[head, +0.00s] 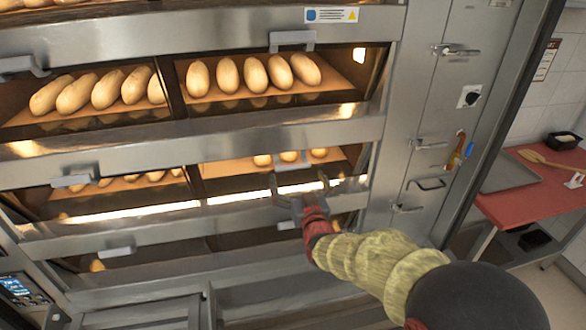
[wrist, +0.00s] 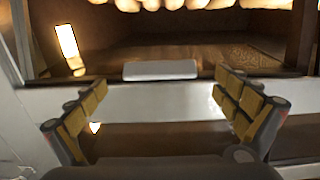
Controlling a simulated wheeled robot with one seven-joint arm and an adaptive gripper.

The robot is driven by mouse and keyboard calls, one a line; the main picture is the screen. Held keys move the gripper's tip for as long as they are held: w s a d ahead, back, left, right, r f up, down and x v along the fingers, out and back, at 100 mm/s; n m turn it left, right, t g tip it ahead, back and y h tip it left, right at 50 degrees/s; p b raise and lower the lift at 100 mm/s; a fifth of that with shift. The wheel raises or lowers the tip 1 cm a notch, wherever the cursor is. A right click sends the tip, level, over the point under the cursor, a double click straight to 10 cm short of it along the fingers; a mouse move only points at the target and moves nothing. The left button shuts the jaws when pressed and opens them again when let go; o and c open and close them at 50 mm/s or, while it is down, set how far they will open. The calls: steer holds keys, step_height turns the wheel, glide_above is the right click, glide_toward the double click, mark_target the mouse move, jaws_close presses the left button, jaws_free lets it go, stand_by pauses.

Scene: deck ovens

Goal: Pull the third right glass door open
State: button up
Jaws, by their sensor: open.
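The oven's right-hand glass doors are stacked in tiers, and one (head: 230,178) lies just behind my gripper, with loaves seen through it. A grey bar handle (head: 291,165) shows at that door, just above my gripper. My gripper (head: 299,183) is open and empty, its two fingers spread in front of the oven. In the wrist view, a pale handle (wrist: 160,70) lies ahead, between the open fingers (wrist: 162,112) and apart from them. Another handle (head: 287,225) is below, beside my wrist. The doors look shut. I cannot tell which tier the wrist view's handle belongs to.
A left column of doors has its own handles (head: 70,181). A steel panel (head: 415,120) with latches and a knob stands right of the doors. Farther right is a red counter (head: 525,205) with a grey tray (head: 508,172). The floor (head: 545,290) there is partly clear.

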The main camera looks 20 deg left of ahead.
mark_target(294, 167)
steer(key=shift+x, duration=2.75)
steer(key=shift+c, duration=1.3)
steer(key=c, duration=1.4)
steer(key=shift+o, duration=0.2)
steer(key=shift+s+d+r+g+h, duration=0.15)
steer(key=shift+r+g+h, duration=0.15)
steer(key=shift+r+h, duration=0.15)
steer(key=shift+g+p, duration=0.3)
steer(key=shift+p, duration=0.2)
